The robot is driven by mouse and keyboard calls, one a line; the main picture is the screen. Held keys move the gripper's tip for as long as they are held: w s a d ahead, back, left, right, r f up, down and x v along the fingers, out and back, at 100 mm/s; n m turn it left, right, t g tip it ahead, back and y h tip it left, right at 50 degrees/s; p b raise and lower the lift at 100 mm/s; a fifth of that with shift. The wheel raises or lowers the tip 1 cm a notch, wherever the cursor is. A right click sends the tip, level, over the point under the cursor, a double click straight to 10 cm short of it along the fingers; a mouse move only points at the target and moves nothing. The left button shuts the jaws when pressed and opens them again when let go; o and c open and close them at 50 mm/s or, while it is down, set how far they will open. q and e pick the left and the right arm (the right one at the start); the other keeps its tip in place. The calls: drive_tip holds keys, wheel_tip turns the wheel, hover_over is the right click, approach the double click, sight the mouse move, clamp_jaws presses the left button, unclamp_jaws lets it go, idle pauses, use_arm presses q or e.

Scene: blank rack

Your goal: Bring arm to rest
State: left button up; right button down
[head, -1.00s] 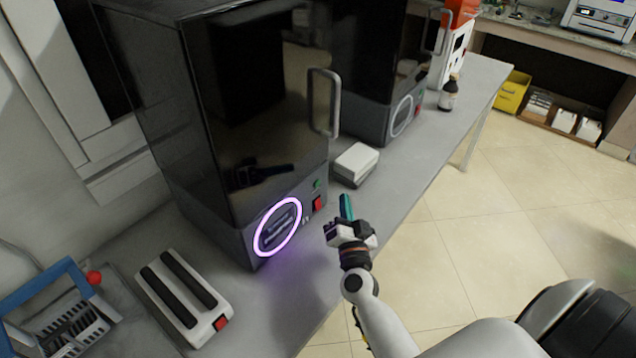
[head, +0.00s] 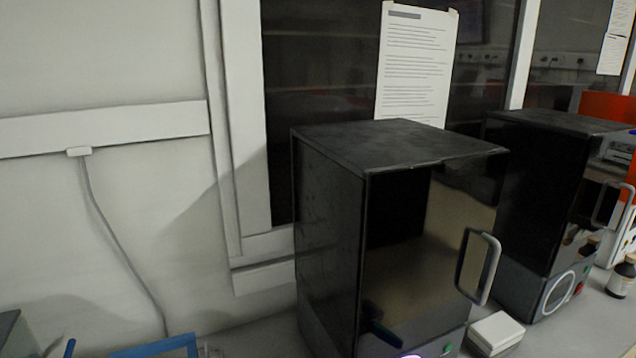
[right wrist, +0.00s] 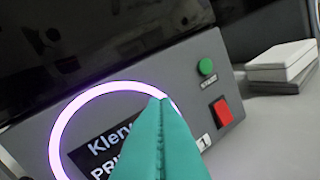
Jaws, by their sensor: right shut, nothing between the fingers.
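My right gripper (right wrist: 162,112) shows in the right wrist view as two teal fingers pressed together, with nothing between them. It is in front of the lower panel of a dark cabinet-like machine (right wrist: 45,120). That panel has a glowing purple-white ring, a green button (right wrist: 206,67) and a red switch (right wrist: 222,111). I cannot tell the gap between fingertips and panel. In the head view the same machine (head: 330,220) stands right of the middle, and neither of my arms shows. My left gripper is in no view.
A white box (head: 495,332) sits beside the machine. A second dark machine (head: 520,190) and a brown bottle (head: 622,277) stand farther right. A blue-framed item (head: 160,347) is at the bottom left. A paper sheet (head: 415,65) hangs on the window behind.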

drive_tip(key=s+a+n+g+y, duration=0.1)
drive_tip(key=a, duration=0.1)
drive_tip(key=s+a+f+n+g+y, duration=0.1)
drive_tip(key=s+n, duration=0.1)
drive_tip(key=s+a+f+n+g+y, duration=0.1)
drive_tip(key=a+g, duration=0.1)
drive_tip(key=shift+s+a+f+n+y, duration=0.25)
drive_tip(key=shift+s+a+n+y, duration=0.05)
drive_tip(key=shift+s, duration=0.1)
drive_tip(key=s, duration=0.1)
drive_tip(key=s+f+n+g, duration=0.1)
drive_tip(key=s+a+g, duration=0.1)
drive_tip(key=shift+s+a+f, duration=0.1)
drive_tip(key=shift+f, duration=0.2)
drive_tip(key=s+d+f+n+g+h, duration=0.15)
drive_tip(key=s+g, duration=0.25)
drive_tip(key=s, duration=0.4)
drive_tip(key=s+d+f+g+h, duration=0.2)
drive_tip(key=s+d+g+h, duration=0.15)
drive_tip(key=s, duration=0.45)
wheel_tip(320, 180, down, 26)
drive_tip(key=s+g+y, duration=0.1)
drive_tip(key=g, duration=0.1)
drive_tip(key=s+d+f+g, duration=0.1)
drive_tip(key=s+d+f, duration=0.1)
drive_tip(key=s+f, duration=1.3)
drive_tip(key=shift+s+f, duration=0.15)
drive_tip(key=shift+s, duration=0.4)
